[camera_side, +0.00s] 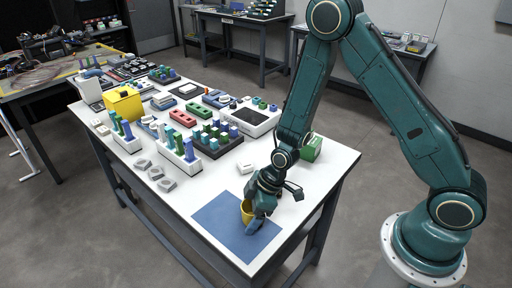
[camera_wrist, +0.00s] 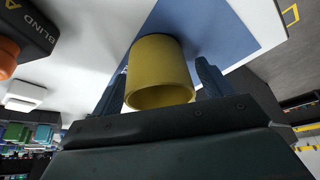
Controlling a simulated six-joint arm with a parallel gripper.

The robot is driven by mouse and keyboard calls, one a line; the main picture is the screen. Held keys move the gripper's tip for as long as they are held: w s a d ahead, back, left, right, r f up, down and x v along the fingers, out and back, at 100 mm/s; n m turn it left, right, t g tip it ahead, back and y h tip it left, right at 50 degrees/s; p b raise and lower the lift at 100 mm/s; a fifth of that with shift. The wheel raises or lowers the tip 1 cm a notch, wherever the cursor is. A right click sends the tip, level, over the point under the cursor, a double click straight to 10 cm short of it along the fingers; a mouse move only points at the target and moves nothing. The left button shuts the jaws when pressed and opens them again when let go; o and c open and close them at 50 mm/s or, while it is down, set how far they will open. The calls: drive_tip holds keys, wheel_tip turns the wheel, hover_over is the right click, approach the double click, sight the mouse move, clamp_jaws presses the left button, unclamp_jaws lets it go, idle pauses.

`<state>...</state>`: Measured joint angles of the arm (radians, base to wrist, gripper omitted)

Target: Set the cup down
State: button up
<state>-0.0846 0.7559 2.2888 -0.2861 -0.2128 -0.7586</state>
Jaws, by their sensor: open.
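The yellow cup (camera_side: 246,211) stands on the blue mat (camera_side: 214,218) near the front corner of the white table. My gripper (camera_side: 257,217) is low over the mat at the cup, and partly hides it in the side view. In the wrist view the cup (camera_wrist: 160,73) is between the two fingers of my gripper (camera_wrist: 158,88). The fingers are open, with a gap visible on the right side of the cup. The blue mat (camera_wrist: 215,30) lies beneath it. Whether the cup's base touches the mat is hard to tell.
A small white block (camera_side: 246,168) and a green box (camera_side: 311,147) sit on the white table (camera_side: 215,180) behind the mat. Racks of coloured parts, a yellow box (camera_side: 123,103) and trays fill the far left. The table's front edge is close to the mat.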

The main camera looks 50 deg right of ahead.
drive_tip(key=v, duration=1.2)
idle(0.3)
drive_tip(key=shift+r, duration=0.1)
idle(0.5)
drive_tip(key=s+d+r+m+t+h, duration=0.1)
drive_tip(key=s+d+r+m, duration=0.15)
drive_tip(key=r, duration=0.45)
drive_tip(key=s+d+r+m+h, duration=0.1)
drive_tip(key=s+r, duration=0.2)
drive_tip(key=r, duration=0.3)
drive_tip(key=s+d+r+m+t+h, duration=0.1)
drive_tip(key=s+d+r+m, duration=0.2)
drive_tip(key=s, duration=0.9)
drive_tip(key=shift+d+r+m+h, duration=0.15)
drive_tip(key=shift+r+m+h, duration=0.15)
drive_tip(key=shift+r+m, duration=1.8)
drive_tip(key=shift+w+r+n, duration=0.1)
drive_tip(key=shift+r+n, duration=0.5)
drive_tip(key=shift+n, duration=0.05)
